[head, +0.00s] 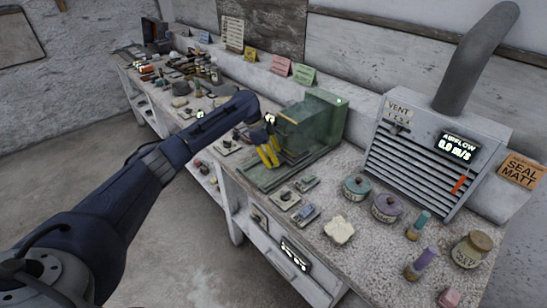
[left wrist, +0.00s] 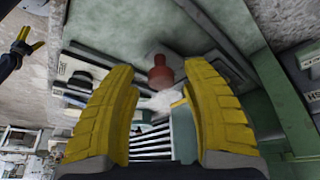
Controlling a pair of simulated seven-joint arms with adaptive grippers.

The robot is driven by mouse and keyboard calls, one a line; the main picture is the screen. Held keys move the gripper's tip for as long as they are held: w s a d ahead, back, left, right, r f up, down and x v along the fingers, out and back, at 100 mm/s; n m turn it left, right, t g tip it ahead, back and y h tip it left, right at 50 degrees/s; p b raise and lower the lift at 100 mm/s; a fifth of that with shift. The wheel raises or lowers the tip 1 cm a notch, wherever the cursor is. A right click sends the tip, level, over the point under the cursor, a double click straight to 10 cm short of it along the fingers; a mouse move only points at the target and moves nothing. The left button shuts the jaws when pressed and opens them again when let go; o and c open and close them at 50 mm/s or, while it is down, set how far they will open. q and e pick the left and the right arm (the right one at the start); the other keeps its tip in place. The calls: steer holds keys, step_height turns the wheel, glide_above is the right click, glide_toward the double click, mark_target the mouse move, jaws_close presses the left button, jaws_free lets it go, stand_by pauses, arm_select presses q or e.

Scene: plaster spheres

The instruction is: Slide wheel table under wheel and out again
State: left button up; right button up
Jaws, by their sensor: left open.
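A green machine (head: 312,122) with a boxy housing stands on the bench, on a long flat green bed (head: 262,180). I cannot pick out the wheel, and I cannot tell for sure which part is the wheel table. My left gripper (head: 268,154), with yellow fingers, is at the machine's left front, over the bed. In the left wrist view my left gripper (left wrist: 168,115) is open, fingers wide apart. A red knob (left wrist: 160,72) shows beyond and between the fingertips, apart from them. A small dark part with yellow tips (left wrist: 28,42), perhaps my right gripper, shows at the upper left.
Right of the machine stand lidded jars (head: 387,207), a pale lump (head: 339,230) and a grey vent box (head: 435,155) with a pipe. Small switches and labels (head: 285,198) lie in front. Many small items crowd the bench's far left.

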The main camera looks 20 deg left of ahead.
arm_select(q)
steer(key=v, duration=1.2)
